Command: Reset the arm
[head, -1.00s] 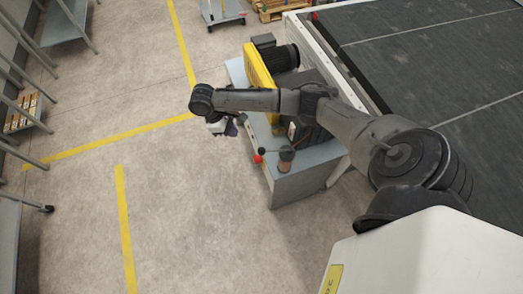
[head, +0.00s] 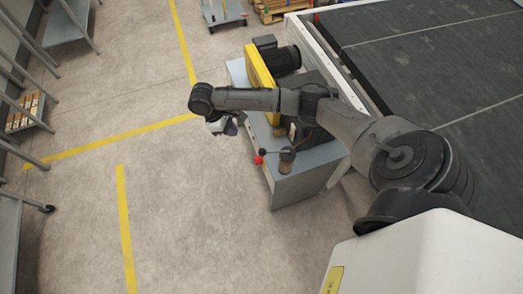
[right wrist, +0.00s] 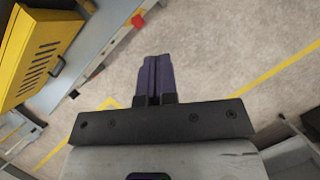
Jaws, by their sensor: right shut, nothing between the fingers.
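My right arm reaches across the head view from the lower right, with its wrist above the floor to the left of the grey machine cabinet (head: 300,180). My right gripper (head: 230,128) hangs below the wrist and is partly hidden by it. In the right wrist view the two dark purple fingers (right wrist: 154,78) lie against each other, shut and empty, over bare floor. My left gripper does not show.
The cabinet carries a yellow guard (head: 262,72), a dark motor (head: 287,60) and a red knob (head: 258,160), close beside my right gripper. A dark conveyor bed (head: 430,70) lies at right. Shelving (head: 20,95) stands at left. Yellow-lined floor (head: 180,210) between is clear.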

